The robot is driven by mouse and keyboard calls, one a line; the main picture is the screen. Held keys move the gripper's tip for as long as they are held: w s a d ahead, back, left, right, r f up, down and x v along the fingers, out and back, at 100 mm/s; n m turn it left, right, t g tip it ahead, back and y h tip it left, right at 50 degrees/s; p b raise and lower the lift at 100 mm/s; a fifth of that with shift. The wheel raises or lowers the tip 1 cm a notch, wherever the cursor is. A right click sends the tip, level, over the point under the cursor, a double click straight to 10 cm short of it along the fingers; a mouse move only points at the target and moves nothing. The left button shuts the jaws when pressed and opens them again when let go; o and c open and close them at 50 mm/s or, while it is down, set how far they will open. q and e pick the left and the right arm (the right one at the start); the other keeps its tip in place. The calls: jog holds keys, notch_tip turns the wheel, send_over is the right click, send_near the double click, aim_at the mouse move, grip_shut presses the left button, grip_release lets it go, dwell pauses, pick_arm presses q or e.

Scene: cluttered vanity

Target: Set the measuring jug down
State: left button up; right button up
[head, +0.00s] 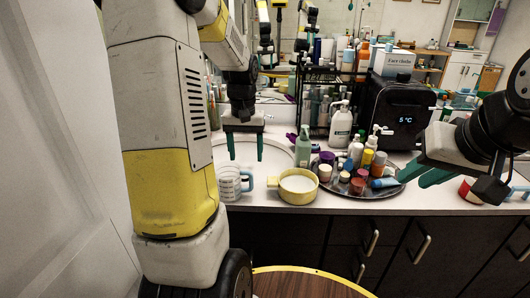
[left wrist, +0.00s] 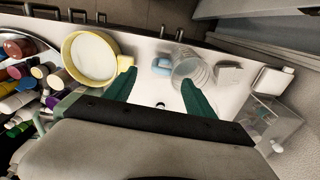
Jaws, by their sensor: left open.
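The measuring jug (head: 229,184) is clear with markings and a light blue handle. It stands on the white counter beside the yellow pot, near the front edge. In the left wrist view the jug (left wrist: 188,66) lies beyond my fingertips, its handle toward the gap between them. My left gripper (head: 246,158) is open and empty above the counter, pointing down, apart from the jug; its two green fingers show in the left wrist view (left wrist: 158,77). My right gripper (head: 421,173) is at the right, its green fingers apart with nothing visible between them.
A yellow pot (head: 298,186) stands right of the jug. A dark tray (head: 385,191) full of bottles and jars is further right. A green pump bottle (head: 303,147) stands behind the pot, with a black appliance (head: 394,113) at the back. Sink basin (head: 275,150) lies behind the jug.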

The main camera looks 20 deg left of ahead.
pick_arm(q)
jog(key=s+d+r+m+t+h, duration=0.1)
jog(key=s+d+r+t, duration=0.2)
jog(key=s, duration=0.6)
jog(key=s+d+r+m+t+h, duration=0.1)
jog(key=s+d+r+t, duration=0.2)
jog(key=s+d+r, duration=0.5)
notch_tip(320, 180, up, 2)
jog(key=shift+s+r+m, duration=0.15)
jog(key=shift+s+m, duration=0.25)
jog(key=shift+s, duration=0.3)
